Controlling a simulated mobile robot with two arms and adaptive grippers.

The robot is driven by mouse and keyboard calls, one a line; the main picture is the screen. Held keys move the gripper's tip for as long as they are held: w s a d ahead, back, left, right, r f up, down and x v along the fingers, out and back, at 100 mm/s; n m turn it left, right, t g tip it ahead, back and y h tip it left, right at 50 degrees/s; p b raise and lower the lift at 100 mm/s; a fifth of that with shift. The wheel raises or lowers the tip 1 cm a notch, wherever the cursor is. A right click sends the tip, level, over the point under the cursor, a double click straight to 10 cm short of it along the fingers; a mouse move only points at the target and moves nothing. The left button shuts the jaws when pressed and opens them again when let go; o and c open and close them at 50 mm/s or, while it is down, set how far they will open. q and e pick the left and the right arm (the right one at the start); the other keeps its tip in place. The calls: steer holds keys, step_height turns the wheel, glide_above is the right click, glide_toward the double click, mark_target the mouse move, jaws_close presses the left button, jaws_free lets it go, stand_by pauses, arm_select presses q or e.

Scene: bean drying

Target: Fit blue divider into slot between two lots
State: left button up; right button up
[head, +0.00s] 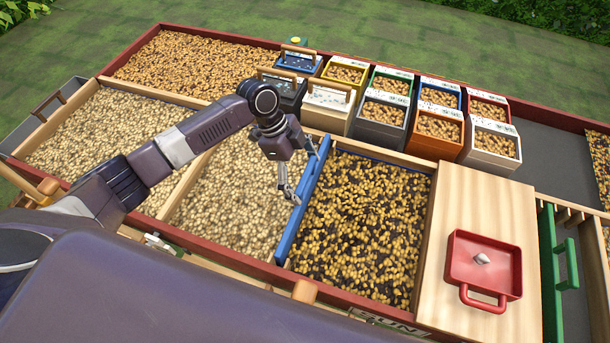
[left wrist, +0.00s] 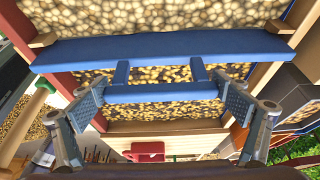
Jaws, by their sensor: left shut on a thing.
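The blue divider (head: 307,198) is a long upright board with a bar handle. It stands between a lot of pale beans (head: 232,190) on the left and a lot of dark, mixed beans (head: 362,225) on the right. My left gripper (head: 291,191) is shut on the divider's handle. In the left wrist view the divider (left wrist: 160,48) spans the bed, its ends by wooden blocks, and my left gripper's fingers (left wrist: 162,98) hold the handle's two ends. Whether the divider is fully down in the slot cannot be told. My right gripper is not in view.
A wooden board (head: 478,200) with a red scoop tray (head: 484,258) lies right of the dark lot. Several coloured bean boxes (head: 435,130) stand along the back. A green divider (head: 550,262) stands at the far right. A wooden partition (head: 182,190) splits the pale beans.

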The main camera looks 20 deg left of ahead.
arm_select(q)
steer(key=shift+f+b, duration=0.7)
steer(key=shift+f, duration=0.5)
steer(key=o, duration=1.6)
steer(key=shift+r, duration=0.1)
steer(key=p+v, duration=0.5)
steer(key=v, duration=0.2)
steer(key=shift+p, duration=0.35)
